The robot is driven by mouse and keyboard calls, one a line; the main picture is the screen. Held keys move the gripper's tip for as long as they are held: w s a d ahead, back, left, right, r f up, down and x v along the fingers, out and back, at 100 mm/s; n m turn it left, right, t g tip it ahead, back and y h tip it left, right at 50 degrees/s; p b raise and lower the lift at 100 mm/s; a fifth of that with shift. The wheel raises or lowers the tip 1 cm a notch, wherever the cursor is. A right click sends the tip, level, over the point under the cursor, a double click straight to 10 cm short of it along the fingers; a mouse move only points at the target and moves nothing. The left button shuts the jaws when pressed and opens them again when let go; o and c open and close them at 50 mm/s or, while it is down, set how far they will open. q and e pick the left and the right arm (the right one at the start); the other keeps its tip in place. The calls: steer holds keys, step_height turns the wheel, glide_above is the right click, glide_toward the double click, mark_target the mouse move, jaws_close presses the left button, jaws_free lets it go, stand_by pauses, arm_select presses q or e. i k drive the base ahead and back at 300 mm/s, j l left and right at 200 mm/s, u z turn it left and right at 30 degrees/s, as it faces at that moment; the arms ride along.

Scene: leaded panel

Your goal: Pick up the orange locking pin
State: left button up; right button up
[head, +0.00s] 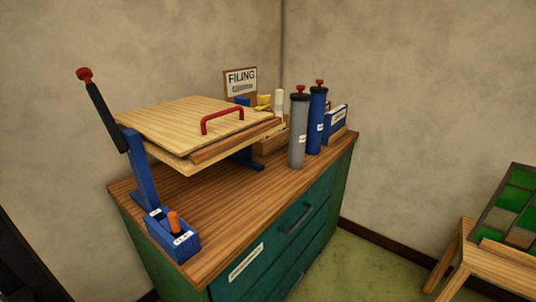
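The orange locking pin (173,221) stands upright in a small blue block-shaped holder (184,245) with white labels. The holder sits at the near left corner of the wooden cabinet top (220,221). Only the upper part of the pin shows; its lower part is hidden in the holder. Neither of my grippers is in the head view.
A blue-framed press (144,180) with a black, red-knobbed lever (102,112) rises just behind the holder. Its wooden lid (170,120) has a red handle (222,115). Grey (298,135) and blue (317,122) cylinders stand farther back. The front middle of the top is clear.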

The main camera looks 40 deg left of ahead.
mark_target(173, 216)
steer(key=u, duration=2)
steer(key=k+j+z, duration=0.15)
steer(key=z, duration=0.3)
steer(key=k+j+z, duration=0.15)
steer(key=j+z, duration=0.15)
steer(key=z, duration=0.2)
steer(key=k+j+z, duration=0.15)
steer(key=z, duration=0.3)
steer(key=k+l, duration=0.05)
